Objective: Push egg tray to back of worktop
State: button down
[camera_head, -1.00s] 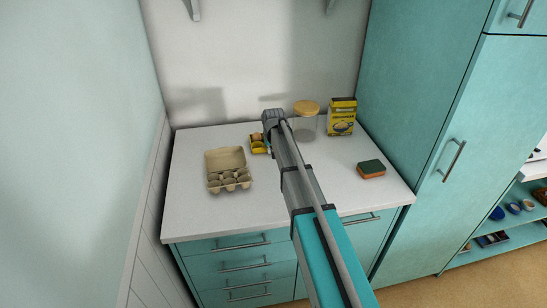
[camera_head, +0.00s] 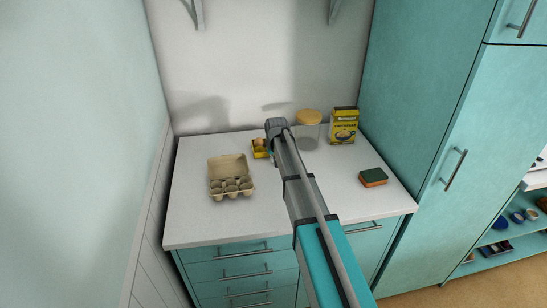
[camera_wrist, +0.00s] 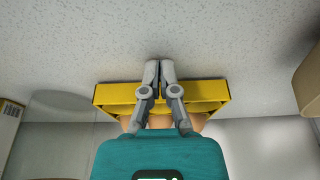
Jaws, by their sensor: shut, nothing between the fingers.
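The egg tray is a small yellow holder with brown eggs (camera_head: 259,149) near the back of the worktop, left of centre. It shows larger in the wrist view (camera_wrist: 110,94), with its eggs partly hidden behind the gripper housing. My gripper (camera_wrist: 159,66) is shut and empty, its fingers together. The fingers overlap the middle of the tray's long yellow wall, with their tips at the worktop-front side. I cannot tell whether they touch it. In the head view my arm's end hides the tray's right part and the fingertips. The white worktop (camera_head: 200,222) reaches back to the wall.
An open beige egg carton (camera_head: 231,172) stands front left of the tray. A glass jar with a yellow lid (camera_head: 309,120) and a yellow box (camera_head: 344,125) stand at back right. A sponge (camera_head: 373,177) lies at right. The left front is clear.

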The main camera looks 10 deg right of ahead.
jog(key=shift+s+r+p, duration=0.55)
jog(key=shift+s+r, duration=0.1)
jog(key=shift+s, duration=0.3)
jog(key=shift+r+p, duration=0.55)
jog(key=shift+p, duration=0.15)
jog(key=p+v, duration=0.7)
jog(key=shift+s+r, duration=0.2)
jog(key=shift+r, duration=0.05)
jog(key=s+g, duration=0.3)
jog(key=s, duration=2.7)
jog(key=shift+s+d+f, duration=0.15)
jog(key=shift+s+f, duration=0.2)
jog(key=shift+f, duration=0.05)
